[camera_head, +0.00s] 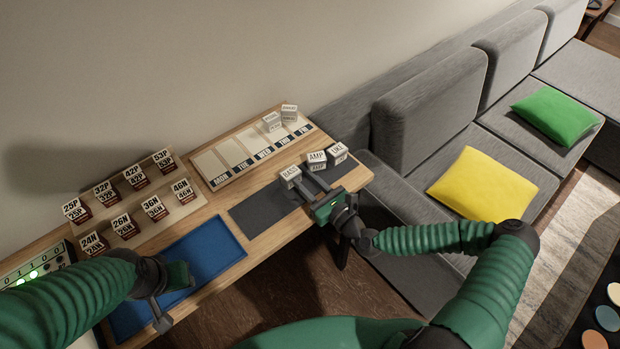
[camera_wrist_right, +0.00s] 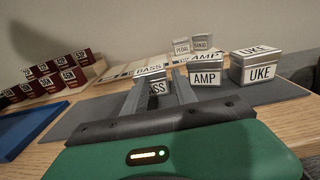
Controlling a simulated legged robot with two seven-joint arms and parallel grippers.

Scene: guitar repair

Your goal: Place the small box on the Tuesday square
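Small white-and-grey boxes stand on a dark mat: BASS (camera_head: 290,174), AMP (camera_head: 316,157) and UKE (camera_head: 338,150). They also show in the right wrist view as BASS (camera_wrist_right: 150,74), AMP (camera_wrist_right: 206,74) and UKE (camera_wrist_right: 260,65). My right gripper (camera_head: 308,181) is open, its two fingers reaching toward BASS; contact is unclear. In the wrist view BASS shows between and behind the fingers (camera_wrist_right: 158,96). The day board lies behind; its Tuesday square (camera_head: 232,153) is bare. My left gripper (camera_head: 172,299) is open and empty over the blue tray.
Two boxes, PEDAL (camera_head: 272,122) and BANJO (camera_head: 289,112), stand toward the board's right end. A rack (camera_head: 150,205) of several numbered boxes is at left. The blue tray (camera_head: 215,250) is empty. A grey sofa (camera_head: 430,110) adjoins the table's right end.

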